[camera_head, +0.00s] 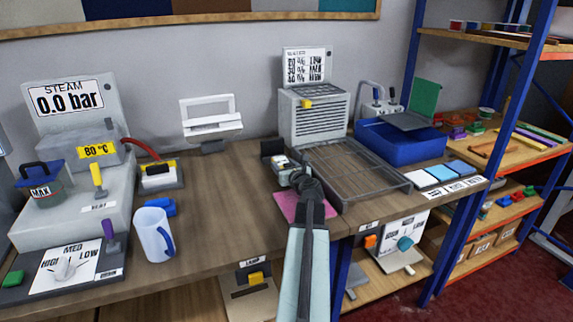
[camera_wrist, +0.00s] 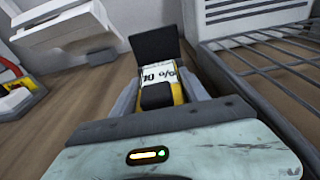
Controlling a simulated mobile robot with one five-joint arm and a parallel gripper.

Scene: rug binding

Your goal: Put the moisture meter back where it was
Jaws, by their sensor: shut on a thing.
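The moisture meter (camera_wrist: 160,84) is a small yellow and black device with a white face marked with a % sign. My gripper (camera_wrist: 158,92) is shut on it, with a grey finger on each side. In the head view the meter (camera_head: 282,162) shows at the tip of my gripper (camera_head: 291,176), over the workbench. A dark upright plate (camera_wrist: 154,42) stands just beyond the meter; it also shows in the head view (camera_head: 271,147). I cannot tell whether the meter touches the plate or the surface beneath it.
A wire rack tray (camera_head: 350,170) lies close on the right, with a grey louvred unit (camera_head: 318,118) behind it. A pink pad (camera_head: 288,204) lies beside my arm. A white jug (camera_head: 153,233) and steam unit (camera_head: 80,195) stand left. Bare wood (camera_head: 225,185) lies left of my gripper.

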